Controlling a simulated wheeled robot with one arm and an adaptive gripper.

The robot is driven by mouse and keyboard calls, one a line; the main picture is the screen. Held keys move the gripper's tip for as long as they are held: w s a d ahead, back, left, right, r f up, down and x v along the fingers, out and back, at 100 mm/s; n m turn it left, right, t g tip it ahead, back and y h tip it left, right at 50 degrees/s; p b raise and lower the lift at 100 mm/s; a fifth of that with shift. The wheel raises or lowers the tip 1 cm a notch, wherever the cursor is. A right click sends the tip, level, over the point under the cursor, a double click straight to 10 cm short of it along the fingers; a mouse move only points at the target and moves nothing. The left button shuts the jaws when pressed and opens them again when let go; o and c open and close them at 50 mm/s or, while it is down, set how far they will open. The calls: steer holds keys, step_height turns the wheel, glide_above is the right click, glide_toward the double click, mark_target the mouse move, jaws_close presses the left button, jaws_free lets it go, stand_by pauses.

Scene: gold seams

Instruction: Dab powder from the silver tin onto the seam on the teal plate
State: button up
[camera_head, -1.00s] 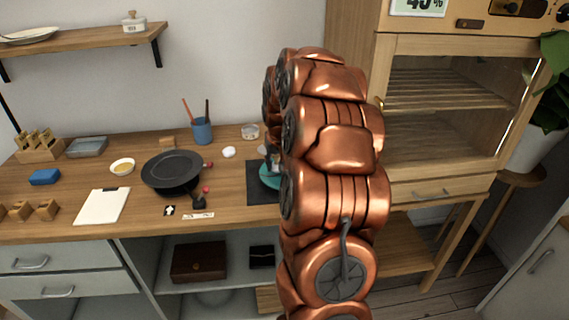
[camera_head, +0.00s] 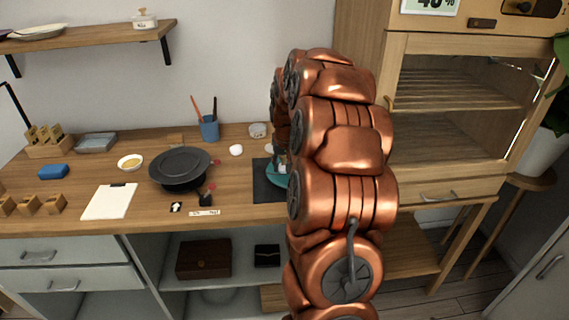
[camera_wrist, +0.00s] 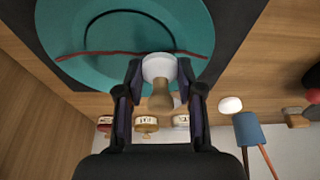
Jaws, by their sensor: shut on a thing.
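The teal plate (camera_wrist: 110,25) fills the top of the wrist view, with a dark red seam (camera_wrist: 100,53) across it. In the head view my arm hides most of the plate (camera_head: 274,181). My gripper (camera_wrist: 160,88) is shut on a dabber with a tan handle (camera_wrist: 160,100) and a white round head (camera_wrist: 158,66). The head overlaps the plate near the seam's middle-right part; I cannot tell whether it touches. Three small labelled tins stand in a row beyond the gripper in the wrist view; the right one (camera_wrist: 181,121) looks palest, perhaps the silver tin.
The plate lies on a dark mat (camera_head: 262,190). A blue cup with sticks (camera_head: 209,128), a white round object (camera_head: 236,150) and a black pan (camera_head: 180,167) stand to the left. A wooden cabinet (camera_head: 450,110) rises at the right.

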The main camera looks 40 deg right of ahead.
steer(key=shift+f, duration=0.4)
steer(key=shift+s, duration=0.1)
steer(key=shift+s+a+b, duration=0.35)
steer(key=shift+s+b, duration=0.05)
steer(key=shift+b, duration=0.15)
steer(key=shift+w+d, duration=0.25)
steer(key=shift+w, duration=0.15)
steer(key=shift+s+a+b, duration=0.2)
steer(key=shift+s+b, duration=0.1)
steer(key=shift+b, duration=0.2)
steer(key=shift+w+d, duration=0.35)
steer(key=shift+w, duration=0.1)
